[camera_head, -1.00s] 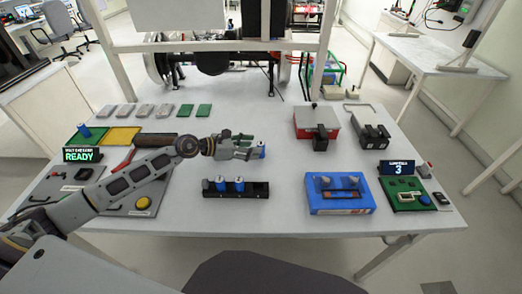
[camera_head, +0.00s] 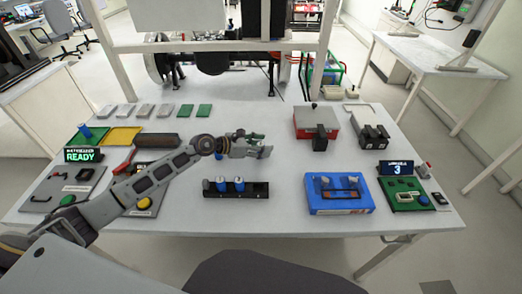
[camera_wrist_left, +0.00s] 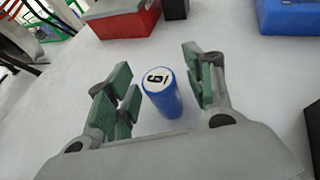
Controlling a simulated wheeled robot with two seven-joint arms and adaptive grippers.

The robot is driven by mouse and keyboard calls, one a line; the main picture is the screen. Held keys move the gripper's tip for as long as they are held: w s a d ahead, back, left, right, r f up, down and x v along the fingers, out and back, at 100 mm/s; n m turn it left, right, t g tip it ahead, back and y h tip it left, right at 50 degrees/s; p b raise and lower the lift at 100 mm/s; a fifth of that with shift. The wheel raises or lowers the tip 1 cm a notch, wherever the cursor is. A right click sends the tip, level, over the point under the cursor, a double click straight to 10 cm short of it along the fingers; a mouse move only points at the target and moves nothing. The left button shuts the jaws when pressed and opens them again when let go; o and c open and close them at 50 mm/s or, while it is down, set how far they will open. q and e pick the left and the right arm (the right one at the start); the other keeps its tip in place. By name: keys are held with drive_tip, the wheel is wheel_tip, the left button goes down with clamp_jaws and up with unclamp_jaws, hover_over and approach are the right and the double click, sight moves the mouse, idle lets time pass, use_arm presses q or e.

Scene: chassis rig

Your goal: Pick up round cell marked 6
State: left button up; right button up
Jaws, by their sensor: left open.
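The round cell marked 6 (camera_wrist_left: 161,90) is a blue cylinder with a white top in the left wrist view. It stands between the spread green-padded fingers of my left gripper (camera_wrist_left: 160,88), with visible gaps on both sides. In the head view my left gripper (camera_head: 262,147) is above the middle of the table, and its fingers seem to hide this cell. A small blue piece (camera_head: 219,155) shows under my wrist; I cannot tell what it is. My right gripper is out of view.
A black holder (camera_head: 258,190) with blue cells stands in front of my left gripper. A blue box (camera_head: 325,205) lies to the right, and a red box (camera_head: 303,122) behind it. Grey and green plates line the back left. The table between is clear.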

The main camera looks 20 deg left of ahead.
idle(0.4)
use_arm(q)
clamp_jaws()
drive_tip(key=shift+r, duration=0.1)
wheel_tip(320, 180, up, 28)
idle(1.2)
idle(0.4)
